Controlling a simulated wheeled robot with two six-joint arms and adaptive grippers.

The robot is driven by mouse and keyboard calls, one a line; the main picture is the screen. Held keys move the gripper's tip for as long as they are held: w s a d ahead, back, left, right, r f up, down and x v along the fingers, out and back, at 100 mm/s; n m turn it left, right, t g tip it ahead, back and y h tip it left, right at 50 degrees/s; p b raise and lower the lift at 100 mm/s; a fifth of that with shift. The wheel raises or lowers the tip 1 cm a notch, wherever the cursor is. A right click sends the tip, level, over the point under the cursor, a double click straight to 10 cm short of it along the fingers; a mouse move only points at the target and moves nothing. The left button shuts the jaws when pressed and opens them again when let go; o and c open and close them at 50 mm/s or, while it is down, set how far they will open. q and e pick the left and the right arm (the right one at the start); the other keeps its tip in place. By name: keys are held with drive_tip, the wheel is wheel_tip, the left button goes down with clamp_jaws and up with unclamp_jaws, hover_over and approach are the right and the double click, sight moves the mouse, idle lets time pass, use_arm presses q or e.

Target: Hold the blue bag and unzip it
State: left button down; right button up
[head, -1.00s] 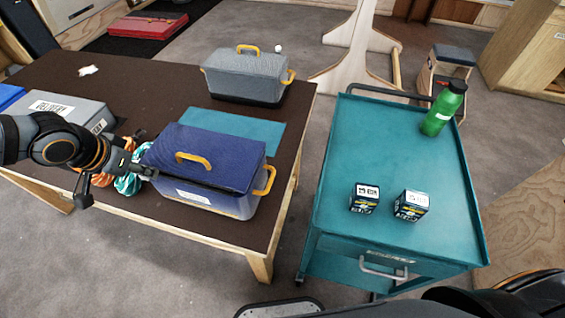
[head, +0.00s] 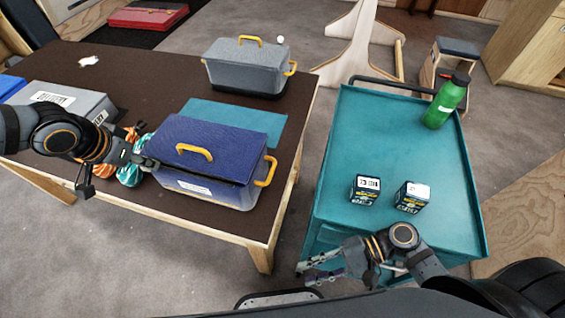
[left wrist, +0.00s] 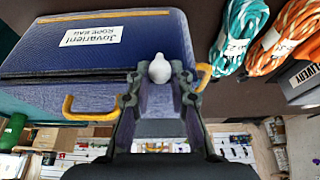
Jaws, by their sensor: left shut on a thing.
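The blue bag (head: 222,150) lies on the brown table, with a yellow handle on its top and a yellow loop at its right end. A white label shows on its side in the left wrist view (left wrist: 105,35). My left gripper (head: 152,162) is at the bag's left end. In the left wrist view its fingertips (left wrist: 160,78) are closed around a small white tab (left wrist: 160,68) at the bag's edge. The bag's zip pull cannot be made out. My right gripper (head: 302,274) is empty, fingers apart, in front of the teal cart, away from the bag.
A grey bag (head: 247,68) stands behind on the table (head: 150,75), near a teal mat (head: 235,115). Rope coils (head: 130,172) and a grey box (head: 65,100) are left. The teal cart (head: 400,130) holds two small boxes and a green bottle (head: 446,102).

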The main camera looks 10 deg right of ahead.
drive_tip(key=w+r+n+g, duration=0.1)
drive_tip(key=w+r+n, duration=0.65)
drive_tip(key=r, duration=0.75)
drive_tip(key=m+t+h, duration=0.2)
drive_tip(key=m+t, duration=0.3)
drive_tip(key=m, duration=0.2)
approach(269, 180)
drive_tip(key=shift+x, duration=4.6)
clamp_jaws()
